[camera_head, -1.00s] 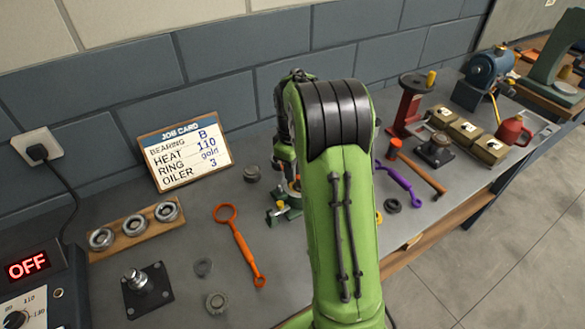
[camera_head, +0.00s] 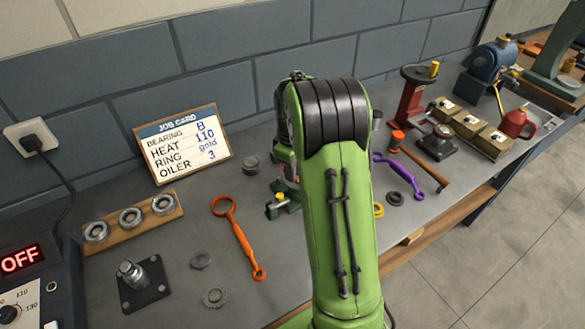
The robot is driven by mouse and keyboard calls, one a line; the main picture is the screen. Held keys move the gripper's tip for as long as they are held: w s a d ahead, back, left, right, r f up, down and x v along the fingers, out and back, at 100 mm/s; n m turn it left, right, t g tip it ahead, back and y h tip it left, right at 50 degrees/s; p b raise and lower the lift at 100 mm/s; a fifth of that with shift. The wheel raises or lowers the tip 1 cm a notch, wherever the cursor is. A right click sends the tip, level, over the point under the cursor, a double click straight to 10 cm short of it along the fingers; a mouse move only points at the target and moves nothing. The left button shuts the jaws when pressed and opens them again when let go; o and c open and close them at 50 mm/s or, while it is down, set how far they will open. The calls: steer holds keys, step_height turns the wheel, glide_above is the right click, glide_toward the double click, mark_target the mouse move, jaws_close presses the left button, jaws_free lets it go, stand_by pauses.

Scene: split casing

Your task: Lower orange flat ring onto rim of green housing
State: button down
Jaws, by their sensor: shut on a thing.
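My green arm fills the middle of the head view. A green object with a dark base and a small yellow knob (camera_head: 283,204) shows just left of the arm. It looks like the green housing or its stand, but its rim is mostly hidden. No orange flat ring can be clearly made out, so its place over the housing cannot be told.
An orange ring spanner (camera_head: 239,238) lies left of the arm. A job card (camera_head: 181,145), bearings on a wooden board (camera_head: 130,235) and a black post base (camera_head: 144,283) stand further left. A purple spanner (camera_head: 398,174), hammer (camera_head: 425,167) and red stand (camera_head: 413,105) are right.

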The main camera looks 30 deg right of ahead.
steer(key=shift+f+b, duration=1.05)
steer(key=shift+f, duration=0.6)
steer(key=shift+f, duration=0.1)
steer(key=c, duration=1.1)
jaws_free()
steer(key=shift+o, duration=0.2)
step_height(320, 180, up, 11)
steer(key=p, duration=0.9)
steer(key=shift+f, duration=0.15)
